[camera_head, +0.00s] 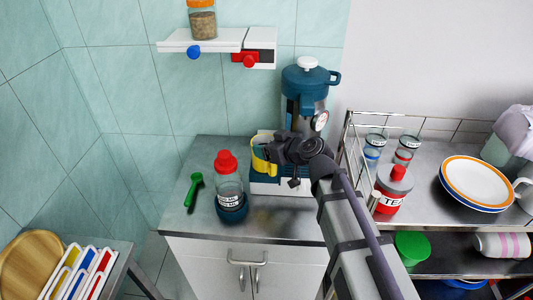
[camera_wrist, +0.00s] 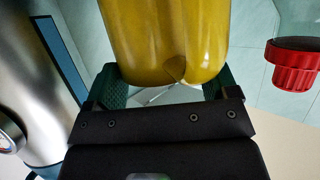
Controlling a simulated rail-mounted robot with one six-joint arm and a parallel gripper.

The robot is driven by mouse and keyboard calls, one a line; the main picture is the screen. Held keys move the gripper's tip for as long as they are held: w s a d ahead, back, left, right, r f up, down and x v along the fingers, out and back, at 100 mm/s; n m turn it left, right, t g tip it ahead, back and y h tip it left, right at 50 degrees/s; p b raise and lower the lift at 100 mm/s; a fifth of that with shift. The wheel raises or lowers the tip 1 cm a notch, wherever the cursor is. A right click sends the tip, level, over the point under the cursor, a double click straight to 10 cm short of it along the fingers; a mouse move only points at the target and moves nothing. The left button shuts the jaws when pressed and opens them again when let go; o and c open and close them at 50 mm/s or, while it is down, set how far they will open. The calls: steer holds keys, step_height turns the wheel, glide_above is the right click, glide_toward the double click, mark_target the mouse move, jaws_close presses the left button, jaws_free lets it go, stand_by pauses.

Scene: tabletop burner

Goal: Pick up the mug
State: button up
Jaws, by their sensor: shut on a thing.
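In the wrist view the yellow mug (camera_wrist: 165,40) fills the top middle, between the two green finger pads of my gripper (camera_wrist: 165,82). I cannot tell whether the mug's base touches the burner, as my gripper and arm hide part of that area.
A red-capped jar (camera_head: 230,190) and a green spoon-like tool (camera_head: 193,188) are left on the counter. A blue-lidded steel vessel with a gauge (camera_head: 308,90) stands close behind. A shelf (camera_head: 200,40) hangs above.

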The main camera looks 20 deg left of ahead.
step_height(320, 180, up, 18)
steer(key=p, duration=1.8)
